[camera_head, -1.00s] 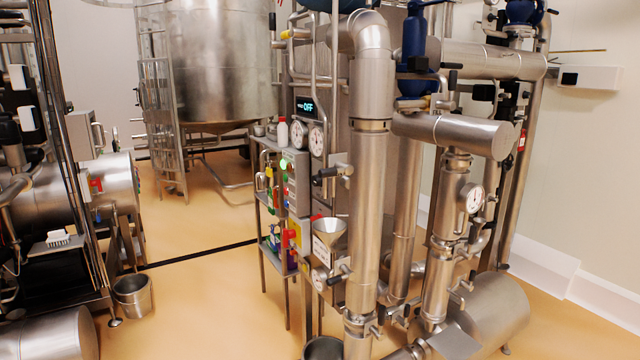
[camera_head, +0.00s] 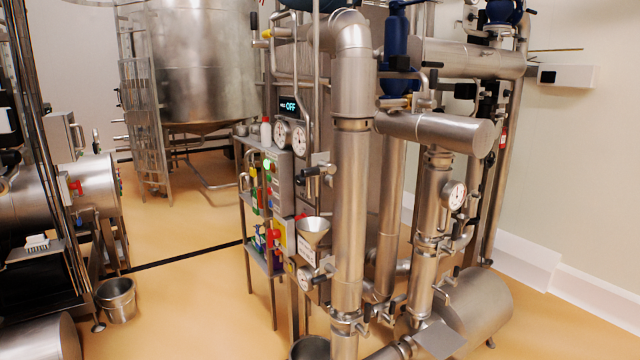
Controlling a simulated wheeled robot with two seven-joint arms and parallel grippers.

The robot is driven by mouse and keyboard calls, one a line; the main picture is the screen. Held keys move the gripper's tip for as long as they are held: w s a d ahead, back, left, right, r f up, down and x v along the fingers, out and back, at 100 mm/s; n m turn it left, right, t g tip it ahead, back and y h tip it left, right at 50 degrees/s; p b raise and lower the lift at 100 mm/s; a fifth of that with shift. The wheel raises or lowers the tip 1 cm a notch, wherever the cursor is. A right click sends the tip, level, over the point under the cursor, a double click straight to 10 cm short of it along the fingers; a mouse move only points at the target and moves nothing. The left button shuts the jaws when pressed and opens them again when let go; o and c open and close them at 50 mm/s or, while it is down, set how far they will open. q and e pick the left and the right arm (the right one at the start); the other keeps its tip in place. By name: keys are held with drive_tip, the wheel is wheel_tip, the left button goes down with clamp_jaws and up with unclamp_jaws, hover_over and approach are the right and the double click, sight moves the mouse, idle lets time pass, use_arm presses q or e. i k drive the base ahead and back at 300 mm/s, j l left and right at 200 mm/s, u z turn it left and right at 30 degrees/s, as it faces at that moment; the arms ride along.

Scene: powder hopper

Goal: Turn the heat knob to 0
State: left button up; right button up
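No knob that I can tell for sure as the heat knob shows; parts this small are hard to make out. A dark display (camera_head: 289,104) with bright letters reading "OFF" sits on the upper part of the central machine. Two round dials (camera_head: 290,136) are just below it. A grey control box (camera_head: 278,180) with a green round light (camera_head: 268,164) stands to the left, partly edge-on. A steel funnel (camera_head: 313,231) is lower down beside the thick vertical pipe (camera_head: 350,200). Neither of my grippers is in view.
A shelf rack (camera_head: 262,262) with coloured items stands at the machine's left. A steel bucket (camera_head: 117,298) is on the floor at left. A large tank (camera_head: 205,65) is behind. Open floor (camera_head: 190,300) lies between the left equipment and the central machine.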

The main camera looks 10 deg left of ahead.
sight(299, 181)
drive_tip(key=i+j+z, duration=0.15)
drive_tip(key=z, duration=0.35)
drive_tip(key=i+j+z, duration=0.1)
drive_tip(key=j+z, duration=0.4)
drive_tip(key=i+l, duration=0.05)
drive_tip(key=l, duration=0.05)
